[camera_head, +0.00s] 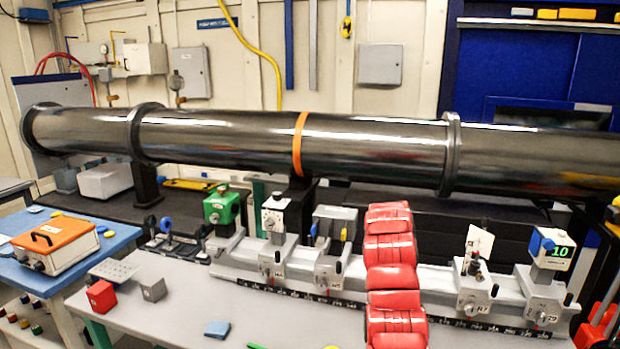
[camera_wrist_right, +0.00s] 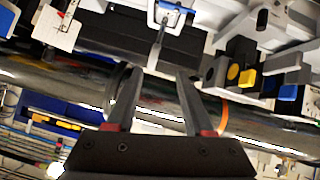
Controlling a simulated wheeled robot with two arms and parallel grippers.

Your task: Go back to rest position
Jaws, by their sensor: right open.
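My right gripper (camera_wrist_right: 157,74) shows in the right wrist view. Its two dark fingers with red bases stand apart, and I see nothing held between them. Neither gripper shows in the head view. My left gripper is in no view.
The pipe (camera_head: 220,134) crosses the head view above a grey rail (camera_head: 436,279) carrying several instruments. An orange-topped box (camera_head: 54,240) sits on the blue table at left. The grey bench front (camera_head: 270,318) is mostly clear.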

